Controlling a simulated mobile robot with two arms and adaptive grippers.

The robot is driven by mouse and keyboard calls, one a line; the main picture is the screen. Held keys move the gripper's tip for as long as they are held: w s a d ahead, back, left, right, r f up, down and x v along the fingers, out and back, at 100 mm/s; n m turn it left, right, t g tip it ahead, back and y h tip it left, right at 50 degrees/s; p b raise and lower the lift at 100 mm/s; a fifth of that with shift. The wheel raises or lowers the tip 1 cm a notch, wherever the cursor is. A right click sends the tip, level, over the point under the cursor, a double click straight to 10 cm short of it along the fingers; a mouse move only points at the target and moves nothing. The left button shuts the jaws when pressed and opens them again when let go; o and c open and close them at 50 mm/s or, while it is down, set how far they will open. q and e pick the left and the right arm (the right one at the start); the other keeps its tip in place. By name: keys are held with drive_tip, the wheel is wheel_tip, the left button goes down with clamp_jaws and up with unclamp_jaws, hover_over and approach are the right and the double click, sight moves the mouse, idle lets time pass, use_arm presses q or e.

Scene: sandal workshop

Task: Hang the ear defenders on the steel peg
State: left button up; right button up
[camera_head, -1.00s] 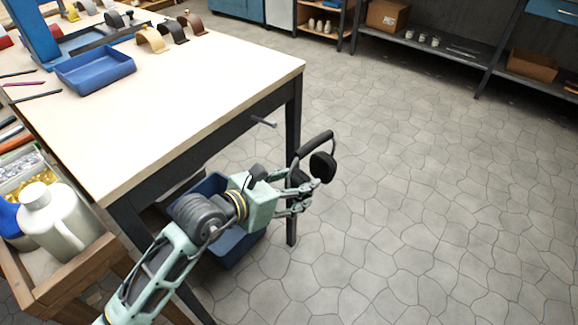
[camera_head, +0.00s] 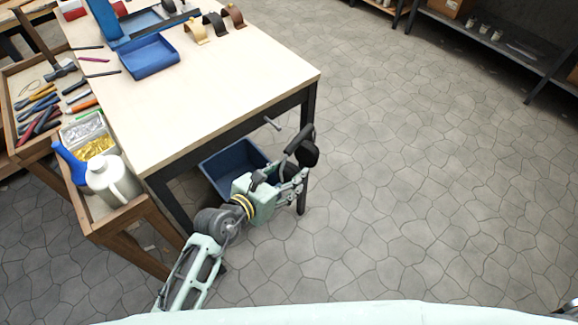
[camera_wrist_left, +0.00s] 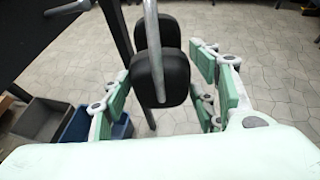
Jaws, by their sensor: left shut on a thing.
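The ear defenders (camera_head: 309,154), with black cups and a headband, are held up near the front right table corner in the head view. My left gripper (camera_head: 293,181) is shut on them. In the left wrist view the black cups (camera_wrist_left: 160,76) sit between the green finger pads, with the grey band rising above them. The steel peg (camera_head: 272,124) sticks out from the table's side below the top. The headband is just right of the peg in the head view; whether they touch I cannot tell.
The pale worktop (camera_head: 215,95) carries a blue tray (camera_head: 150,57) and several curved pieces. A blue bin (camera_head: 232,163) stands under the table, close to my left gripper. A wooden tool cart (camera_head: 135,217) with a white jug is at left. The floor at right is clear.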

use_arm(q)
drive_tip(key=shift+w+a+f+b, duration=0.15)
drive_tip(key=shift+w+a+b, duration=0.25)
drive_tip(key=shift+w+b, duration=0.1)
drive_tip(key=w+a+f+b, duration=0.1)
drive_tip(key=w+a+b, duration=0.4)
drive_tip(key=w+b, duration=0.2)
drive_tip(key=shift+w+a+f, duration=0.15)
drive_tip(key=shift+w+a, duration=0.15)
drive_tip(key=shift+w, duration=0.1)
idle(0.5)
idle(0.6)
drive_tip(key=o, duration=1.6)
drive_tip(key=shift+f, duration=0.15)
